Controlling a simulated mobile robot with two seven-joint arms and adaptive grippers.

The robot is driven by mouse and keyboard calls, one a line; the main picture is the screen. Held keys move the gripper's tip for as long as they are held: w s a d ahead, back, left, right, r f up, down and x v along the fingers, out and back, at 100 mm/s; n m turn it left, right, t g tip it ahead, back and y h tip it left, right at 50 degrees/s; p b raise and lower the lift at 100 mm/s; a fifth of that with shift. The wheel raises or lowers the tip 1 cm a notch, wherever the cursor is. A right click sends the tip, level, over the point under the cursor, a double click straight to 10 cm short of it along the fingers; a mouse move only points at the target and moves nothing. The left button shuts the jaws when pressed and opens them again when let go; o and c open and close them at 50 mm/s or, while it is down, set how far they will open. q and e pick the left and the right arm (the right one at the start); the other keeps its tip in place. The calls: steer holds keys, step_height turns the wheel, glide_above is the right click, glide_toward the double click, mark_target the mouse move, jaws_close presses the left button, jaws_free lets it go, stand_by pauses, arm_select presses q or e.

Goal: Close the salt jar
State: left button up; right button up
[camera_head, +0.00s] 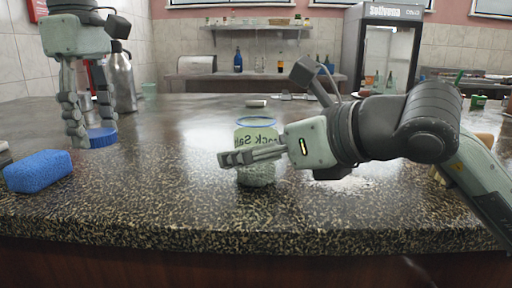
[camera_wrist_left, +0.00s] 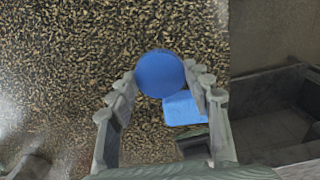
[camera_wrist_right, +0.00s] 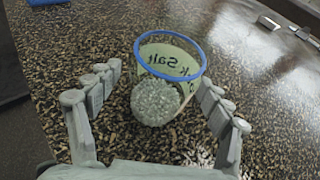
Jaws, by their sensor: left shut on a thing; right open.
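The salt jar (camera_head: 256,176) is clear with a pale green label and a blue rim. It stands upright and open on the counter, with coarse white salt inside, also seen in the right wrist view (camera_wrist_right: 156,101). My right gripper (camera_head: 230,157) is open, with its fingers on either side of the jar. The round blue lid (camera_head: 102,138) is at the left, low by the counter; I cannot tell if it touches it. My left gripper (camera_wrist_left: 160,76) points down and is shut on the lid (camera_wrist_left: 160,72), which sits between its fingertips.
A blue sponge (camera_head: 38,171) lies near the front left, close to the lid. A metal flask (camera_head: 122,82) stands behind my left gripper. White grains (camera_head: 345,186) are scattered right of the jar. The counter between lid and jar is clear.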

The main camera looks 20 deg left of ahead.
steer(key=shift+c, duration=0.2)
steer(key=c, duration=1.4)
steer(key=shift+r, duration=0.15)
